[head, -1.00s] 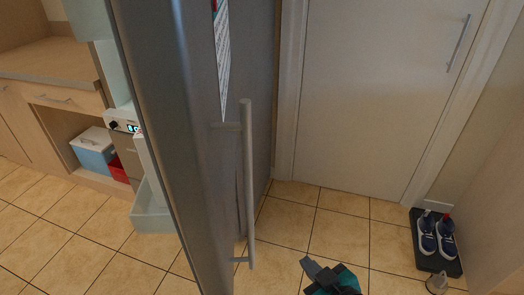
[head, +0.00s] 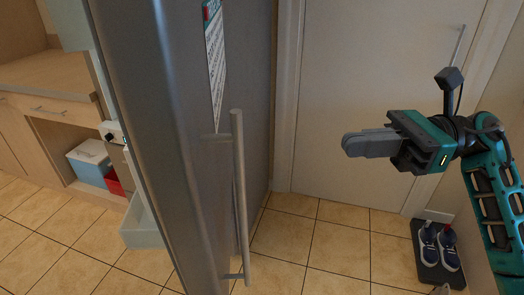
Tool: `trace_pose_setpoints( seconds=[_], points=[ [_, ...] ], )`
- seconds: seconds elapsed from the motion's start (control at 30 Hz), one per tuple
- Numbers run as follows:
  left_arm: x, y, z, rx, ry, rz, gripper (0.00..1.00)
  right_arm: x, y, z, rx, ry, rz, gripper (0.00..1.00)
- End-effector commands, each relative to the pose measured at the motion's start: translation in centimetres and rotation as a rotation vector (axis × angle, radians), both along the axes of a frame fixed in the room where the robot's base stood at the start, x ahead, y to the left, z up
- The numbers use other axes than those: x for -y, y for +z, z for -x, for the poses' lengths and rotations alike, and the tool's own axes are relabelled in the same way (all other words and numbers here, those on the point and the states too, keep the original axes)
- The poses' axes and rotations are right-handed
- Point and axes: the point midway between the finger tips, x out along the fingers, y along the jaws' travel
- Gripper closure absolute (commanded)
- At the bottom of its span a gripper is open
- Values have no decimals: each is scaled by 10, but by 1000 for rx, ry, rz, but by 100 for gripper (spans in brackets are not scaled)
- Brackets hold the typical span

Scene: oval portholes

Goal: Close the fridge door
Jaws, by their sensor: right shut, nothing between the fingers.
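The grey fridge door (head: 160,120) stands open in the head view, its edge toward me and its outer face turned right. A long vertical handle (head: 240,190) is on that outer face. A pale door shelf (head: 140,222) shows on its inner side at the left. My right gripper (head: 350,146) is shut and empty, raised to the right of the handle with its fingers pointing left toward the door. It is clearly apart from the handle in the picture. My left gripper is not in view.
A white room door (head: 370,90) stands behind. Blue shoes (head: 438,245) lie on a dark mat at the right. A wooden counter (head: 45,75) with a blue and white box (head: 90,163) below is at the left. The tiled floor (head: 320,245) between is clear.

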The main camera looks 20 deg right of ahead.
Motion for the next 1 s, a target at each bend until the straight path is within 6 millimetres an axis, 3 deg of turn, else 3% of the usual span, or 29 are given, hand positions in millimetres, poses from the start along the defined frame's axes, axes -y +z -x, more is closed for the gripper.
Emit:
trace_pose_setpoints(
  seconds=[0.17,0.7,1.0],
  points=[
    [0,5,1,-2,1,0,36,-15,1,-1,8,6,11,100],
    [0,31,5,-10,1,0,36,-119,3,-18,6,6,5,100],
    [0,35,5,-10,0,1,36,-138,0,-21,5,3,9,100]
  ],
)
